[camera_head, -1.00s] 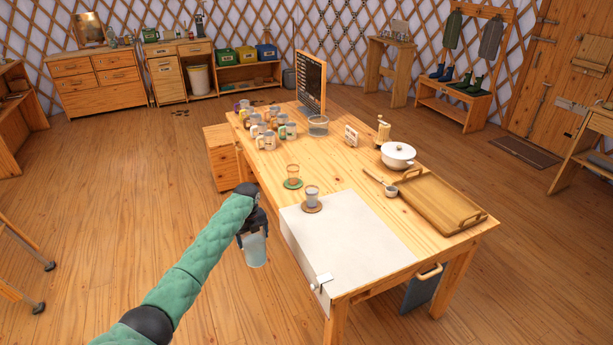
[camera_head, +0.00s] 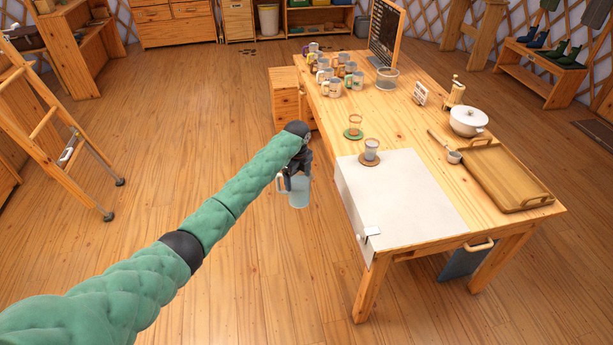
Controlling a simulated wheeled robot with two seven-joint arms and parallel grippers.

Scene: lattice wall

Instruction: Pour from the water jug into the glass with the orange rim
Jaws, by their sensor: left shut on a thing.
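My left gripper (camera_head: 297,172) is shut on the water jug (camera_head: 299,192), a pale blue see-through vessel. It holds the jug out over the floor, left of the table and apart from it. The jug looks roughly upright. Two glasses stand near the table's left edge. The farther glass (camera_head: 355,123), on a green coaster, has an orange-brown tint at its rim. The nearer glass (camera_head: 371,149), on a brown coaster, looks greyish. My right gripper is out of view.
The wooden table (camera_head: 430,130) carries a white cloth (camera_head: 405,195) at its near left. A ladder (camera_head: 60,130) leans at the left.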

